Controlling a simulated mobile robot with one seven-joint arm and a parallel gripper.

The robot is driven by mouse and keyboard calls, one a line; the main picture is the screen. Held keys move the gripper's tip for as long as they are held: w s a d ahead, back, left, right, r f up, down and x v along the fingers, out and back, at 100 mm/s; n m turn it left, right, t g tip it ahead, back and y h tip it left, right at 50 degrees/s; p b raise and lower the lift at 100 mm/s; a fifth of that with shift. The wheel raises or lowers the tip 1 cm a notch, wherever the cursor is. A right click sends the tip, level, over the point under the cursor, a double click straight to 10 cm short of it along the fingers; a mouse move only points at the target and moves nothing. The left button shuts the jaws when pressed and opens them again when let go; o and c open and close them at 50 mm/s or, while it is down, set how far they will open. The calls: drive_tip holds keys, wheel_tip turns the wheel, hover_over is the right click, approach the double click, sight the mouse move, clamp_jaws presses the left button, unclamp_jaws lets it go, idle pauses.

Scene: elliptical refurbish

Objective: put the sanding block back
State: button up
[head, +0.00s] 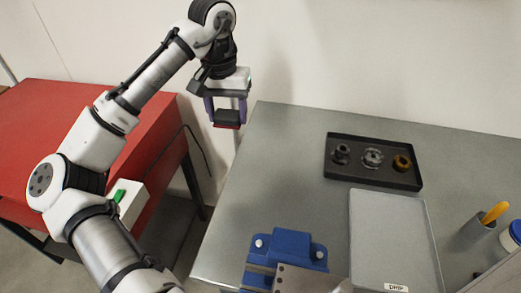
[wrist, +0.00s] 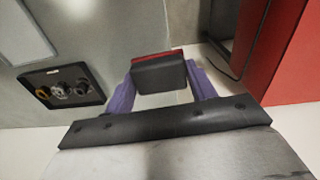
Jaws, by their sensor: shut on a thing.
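My gripper (head: 226,114) is raised in the air in the head view, near the back left corner of the grey table. Its purple fingers are shut on the sanding block (head: 227,118), a black block with a red face. In the wrist view the sanding block (wrist: 160,73) sits between the two purple fingertips, with its red edge at the top. The block is clear of the table, above the gap beside it. No marked place for the block can be made out.
A red bench (head: 60,110) stands at left. The table's back left area is clear.

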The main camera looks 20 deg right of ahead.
drive_tip(key=w+d+r+p, duration=0.2)
drive_tip(key=d, duration=0.5)
drive_tip(key=b, duration=1)
hover_over(257, 161)
drive_tip(key=shift+m, duration=0.3)
wheel_tip(257, 161, down, 15)
drive_tip(key=shift+f, duration=0.2)
drive_tip(key=shift+f+b, duration=2.45)
drive_tip(key=shift+f, duration=0.05)
drive_tip(key=shift+f, duration=0.2)
drive_tip(key=o, duration=1)
drive_tip(key=shift+c, duration=0.2)
drive_tip(key=shift+r, duration=0.15)
